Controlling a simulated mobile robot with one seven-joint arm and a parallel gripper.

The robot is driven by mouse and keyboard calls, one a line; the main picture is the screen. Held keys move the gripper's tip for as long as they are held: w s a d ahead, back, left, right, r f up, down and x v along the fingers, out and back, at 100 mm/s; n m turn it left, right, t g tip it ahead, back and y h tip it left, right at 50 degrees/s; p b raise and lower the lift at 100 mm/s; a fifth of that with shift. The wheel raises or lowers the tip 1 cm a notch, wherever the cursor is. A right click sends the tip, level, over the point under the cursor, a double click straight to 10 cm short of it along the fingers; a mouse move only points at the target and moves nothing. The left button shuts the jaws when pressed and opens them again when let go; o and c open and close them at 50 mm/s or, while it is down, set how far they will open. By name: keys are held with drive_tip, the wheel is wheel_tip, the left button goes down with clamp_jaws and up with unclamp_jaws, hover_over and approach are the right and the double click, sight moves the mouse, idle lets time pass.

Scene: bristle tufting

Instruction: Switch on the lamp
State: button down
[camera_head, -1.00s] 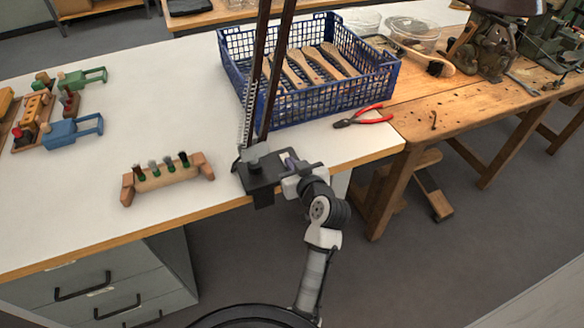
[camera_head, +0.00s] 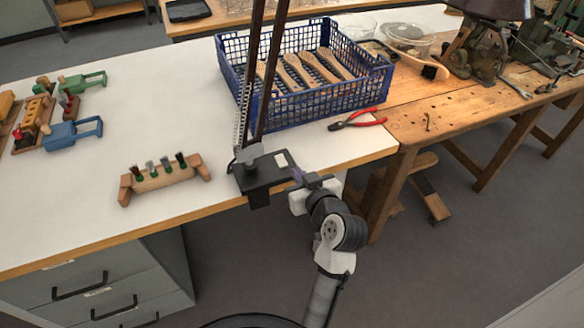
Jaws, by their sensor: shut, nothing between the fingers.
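A dark stand, likely the lamp's, has a black base (camera_head: 256,182) at the table's front edge. Two long dark bars (camera_head: 262,85) and a spring rise from the base and leave the top of the view. A small pale patch (camera_head: 281,160) lies on the base's right part; I cannot tell if it is a switch. My gripper (camera_head: 296,175) is shut and small in view, just right of the base. I cannot tell whether it touches the base. A dark shade-like dome (camera_head: 502,8) shows at the top right, cut off; I cannot tell whether it belongs to the lamp.
A blue crate (camera_head: 318,106) with wooden brush handles stands behind the bars. A wooden block with bristle tufts (camera_head: 160,180) sits to the left. Toy-like parts (camera_head: 72,132) are at far left. White tabletop between is clear.

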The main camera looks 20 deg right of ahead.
drive_tip(key=shift+v, duration=1.25)
drive_tip(key=shift+f, duration=0.1)
